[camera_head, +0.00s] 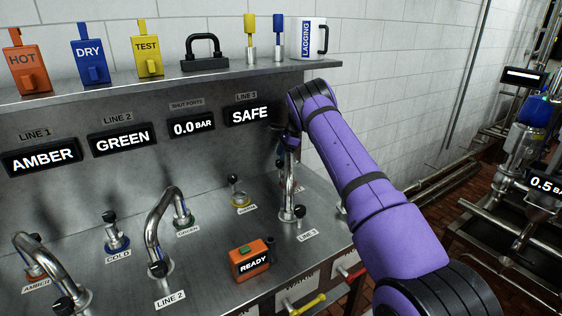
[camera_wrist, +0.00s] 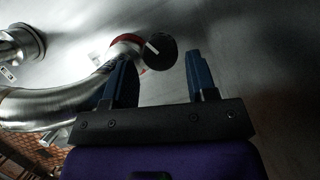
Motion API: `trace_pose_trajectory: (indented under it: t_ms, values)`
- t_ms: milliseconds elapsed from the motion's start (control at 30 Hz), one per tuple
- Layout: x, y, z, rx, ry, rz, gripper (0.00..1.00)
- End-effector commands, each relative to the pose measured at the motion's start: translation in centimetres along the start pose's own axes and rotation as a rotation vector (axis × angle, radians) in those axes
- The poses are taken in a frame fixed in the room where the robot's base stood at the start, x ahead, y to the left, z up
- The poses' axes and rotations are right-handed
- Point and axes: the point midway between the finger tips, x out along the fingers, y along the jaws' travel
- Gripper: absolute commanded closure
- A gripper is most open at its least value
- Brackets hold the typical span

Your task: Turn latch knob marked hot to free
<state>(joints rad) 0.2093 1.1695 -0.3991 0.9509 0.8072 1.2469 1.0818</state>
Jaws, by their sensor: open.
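In the wrist view a round black knob (camera_wrist: 160,52) with a white pointer line stands on a fitting with a red ring (camera_wrist: 126,44). My gripper (camera_wrist: 157,62) is open, its two blue fingers on either side of the knob in the picture; I cannot tell whether they touch it. The label behind that pipe is mostly covered, and the knob there does not show clearly.
A curved steel pipe (camera_wrist: 60,105) runs close to the left finger in the wrist view. An orange READY box (camera_head: 251,260) stands on the bench. A shelf (camera_head: 165,84) with tags overhangs the back.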

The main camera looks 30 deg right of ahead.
Motion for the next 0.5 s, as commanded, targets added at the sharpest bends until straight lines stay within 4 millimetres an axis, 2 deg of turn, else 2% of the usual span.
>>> trace_pose_trajectory:
  t_ms: [33,200,500]
  values:
    - [0.9,0.1,-0.2,0.001,0.001,0.004,0.48]
    - [2.4,0.0,-0.2,0.001,0.0,0.002,0.48]
    - [2.9,0.0,-0.2,0.0,0.0,0.0,0.48]
